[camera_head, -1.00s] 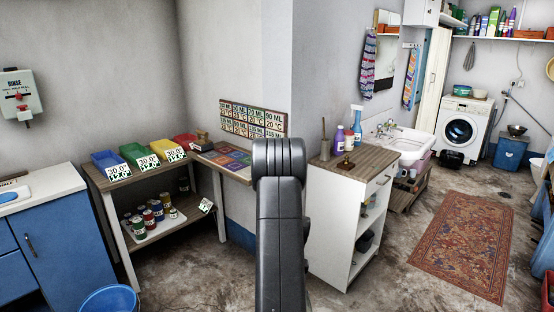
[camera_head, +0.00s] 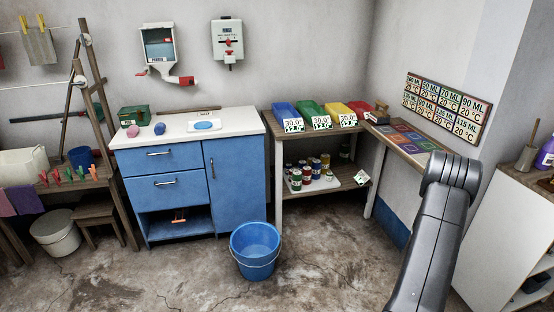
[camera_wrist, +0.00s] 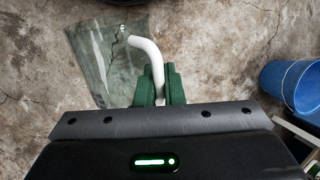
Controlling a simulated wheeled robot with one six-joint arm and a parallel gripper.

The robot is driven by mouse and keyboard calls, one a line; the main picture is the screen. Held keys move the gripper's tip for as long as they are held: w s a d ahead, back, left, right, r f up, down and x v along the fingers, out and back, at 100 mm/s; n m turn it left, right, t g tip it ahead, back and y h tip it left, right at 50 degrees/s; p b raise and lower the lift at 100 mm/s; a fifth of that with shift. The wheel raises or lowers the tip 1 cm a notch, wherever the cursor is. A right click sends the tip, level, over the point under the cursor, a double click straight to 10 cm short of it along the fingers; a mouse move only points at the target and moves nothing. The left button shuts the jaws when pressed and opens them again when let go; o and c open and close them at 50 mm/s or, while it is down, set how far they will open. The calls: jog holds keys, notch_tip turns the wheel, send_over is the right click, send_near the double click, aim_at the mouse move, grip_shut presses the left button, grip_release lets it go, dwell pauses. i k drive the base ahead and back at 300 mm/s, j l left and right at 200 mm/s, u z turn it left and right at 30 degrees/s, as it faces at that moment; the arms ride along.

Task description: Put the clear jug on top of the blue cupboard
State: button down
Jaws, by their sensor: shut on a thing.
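The clear jug (camera_wrist: 103,62) shows in the wrist view as a see-through body with a white curved handle. My gripper (camera_wrist: 160,88) has green fingers shut on that handle, and the jug hangs over the floor. In the head view my arm fills the lower right, and the gripper and jug are not seen there. The blue cupboard (camera_head: 235,182) stands against the back wall, left of the middle in the head view. Its white top (camera_head: 240,124) carries a blue oval dish (camera_head: 204,125), a small sign, a green box (camera_head: 133,116), and pink and blue lumps.
A blue bucket (camera_head: 255,250) stands on the floor before the cupboard and shows at right in the wrist view (camera_wrist: 292,88). A wooden bench (camera_head: 270,125) with coloured trays adjoins the cupboard's right side. A rack with pegs stands left. The cupboard top has bare room at front and right.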

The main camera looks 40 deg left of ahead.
aim_at(237, 126)
jog(key=i+j, duration=0.1)
jog(key=j, duration=0.75)
jog(key=i+j, duration=0.15)
jog(key=j, duration=0.3)
jog(key=i+j, duration=0.1)
jog(key=j, duration=0.35)
jog(key=i+j, duration=0.1)
jog(key=j, duration=0.3)
jog(key=k+u, duration=0.05)
